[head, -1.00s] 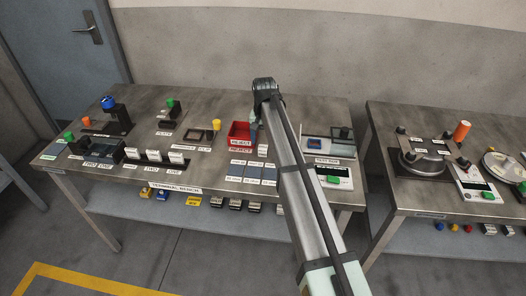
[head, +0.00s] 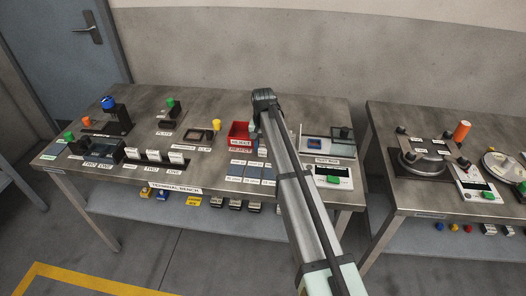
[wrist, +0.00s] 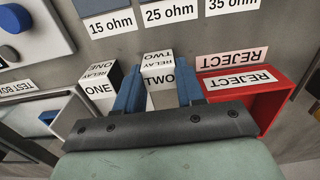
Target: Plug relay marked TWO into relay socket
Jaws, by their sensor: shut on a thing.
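In the wrist view the relay marked TWO (wrist: 159,65) is a white block with black lettering. It stands between the two blue fingers of my gripper (wrist: 159,82), which is shut on it. The relay marked ONE (wrist: 98,84), a similar white block, stands just left of the left finger. In the head view my gripper is mostly hidden behind my arm, beside the red bin. I cannot make out the relay socket with certainty in either view.
The red REJECT bin (wrist: 262,88) is close to the right finger; it also shows in the head view (head: 239,133). Resistor pads labelled in ohms (head: 253,172) lie in front. A test box (head: 328,145) stands right of my arm. Black fixtures (head: 155,157) occupy the left.

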